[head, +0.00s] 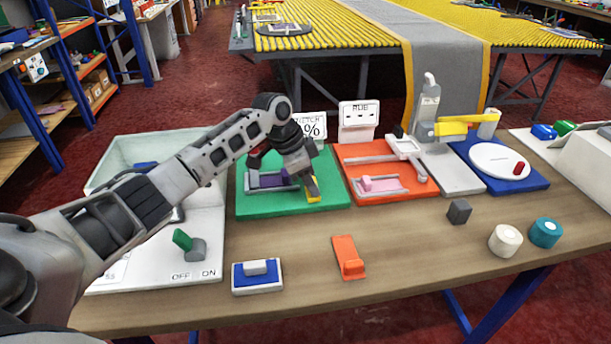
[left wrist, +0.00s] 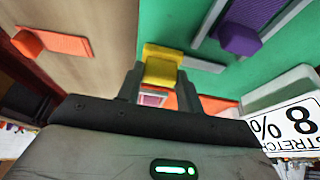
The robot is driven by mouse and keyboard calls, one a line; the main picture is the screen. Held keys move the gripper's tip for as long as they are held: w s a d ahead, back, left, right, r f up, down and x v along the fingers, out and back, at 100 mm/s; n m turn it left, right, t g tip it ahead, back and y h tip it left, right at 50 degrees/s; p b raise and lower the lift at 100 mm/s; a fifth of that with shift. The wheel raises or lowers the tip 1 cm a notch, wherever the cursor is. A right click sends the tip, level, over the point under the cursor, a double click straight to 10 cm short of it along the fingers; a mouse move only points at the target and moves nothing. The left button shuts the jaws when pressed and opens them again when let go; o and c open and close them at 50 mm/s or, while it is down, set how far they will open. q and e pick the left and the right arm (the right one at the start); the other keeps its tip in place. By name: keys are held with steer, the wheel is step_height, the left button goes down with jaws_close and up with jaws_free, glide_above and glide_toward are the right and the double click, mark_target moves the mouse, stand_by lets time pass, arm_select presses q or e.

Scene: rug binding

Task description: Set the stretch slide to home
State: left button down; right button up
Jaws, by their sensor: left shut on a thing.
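The green board (head: 240,205) carries a purple slide (head: 272,180) in a grey track and a yellow slide knob (head: 313,189) at its right part. A white sign (head: 316,127) reading STRETCH % stands behind the board, partly hidden by my arm; it also shows in the left wrist view (left wrist: 290,128). My left gripper (head: 308,186) points down and is shut on the yellow knob. In the left wrist view the yellow knob (left wrist: 162,65) sits between the two fingertips, and the purple slide (left wrist: 240,38) lies apart from them. My right gripper is not in view.
An orange board (head: 420,186) with a pink slide (head: 380,184) stands close on the right. A white switch panel (head: 150,275) is on the left. A blue block (head: 257,280) and an orange piece (head: 348,258) lie in front; the wooden table (head: 300,300) between them is bare.

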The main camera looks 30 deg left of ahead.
arm_select(q)
steer(key=c, duration=0.9)
jaws_free()
steer(key=shift+s+a, duration=0.2)
steer(key=v, duration=1.6)
steer(key=shift+w+d+b, duration=0.1)
steer(key=shift+d+b, duration=0.05)
steer(key=shift+b, duration=0.25)
